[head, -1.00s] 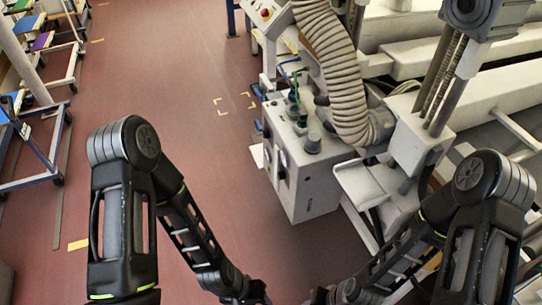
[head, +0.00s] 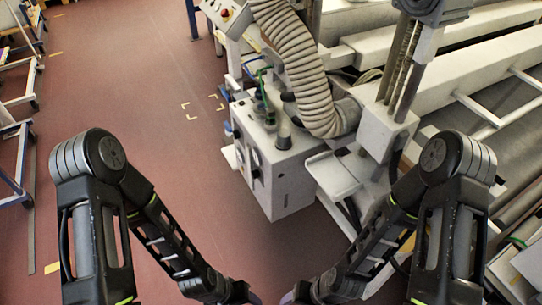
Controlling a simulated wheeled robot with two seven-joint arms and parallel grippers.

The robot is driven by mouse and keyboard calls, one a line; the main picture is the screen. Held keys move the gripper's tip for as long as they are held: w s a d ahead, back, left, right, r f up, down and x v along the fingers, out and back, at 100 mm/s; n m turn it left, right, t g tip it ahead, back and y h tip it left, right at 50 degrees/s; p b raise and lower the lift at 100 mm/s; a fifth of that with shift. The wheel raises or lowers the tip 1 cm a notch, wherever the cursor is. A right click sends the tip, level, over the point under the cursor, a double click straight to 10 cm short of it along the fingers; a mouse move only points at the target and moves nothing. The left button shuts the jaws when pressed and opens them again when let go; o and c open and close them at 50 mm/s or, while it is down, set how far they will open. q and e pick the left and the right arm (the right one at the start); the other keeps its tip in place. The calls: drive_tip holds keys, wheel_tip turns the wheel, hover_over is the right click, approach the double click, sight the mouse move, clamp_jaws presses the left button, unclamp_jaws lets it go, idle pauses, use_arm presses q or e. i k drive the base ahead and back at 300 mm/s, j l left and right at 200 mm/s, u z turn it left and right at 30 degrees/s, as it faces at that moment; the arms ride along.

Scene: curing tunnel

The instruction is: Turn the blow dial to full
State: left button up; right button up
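A grey control box (head: 283,172) stands ahead of me, just right of the middle, at the foot of the white machine. Its left-facing side carries small round dark fittings (head: 256,174) that look like dials or gauges; I see this side at a steep angle. I cannot tell which is the blow dial or where it points. My two arms reach down to the bottom edge, in front of and below the box, apart from it. The gripper fingers are cut off at the bottom edge, so their state is hidden.
A ribbed hose (head: 300,75) curves down to the box's right. A small panel with a red button (head: 225,13) is at the top. A white bracket tray (head: 332,176) juts out beside the box. Blue-framed racks (head: 14,165) stand at the left. The red floor between is clear.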

sight(255, 174)
drive_tip(key=j+z, duration=0.75)
drive_tip(key=j, duration=0.2)
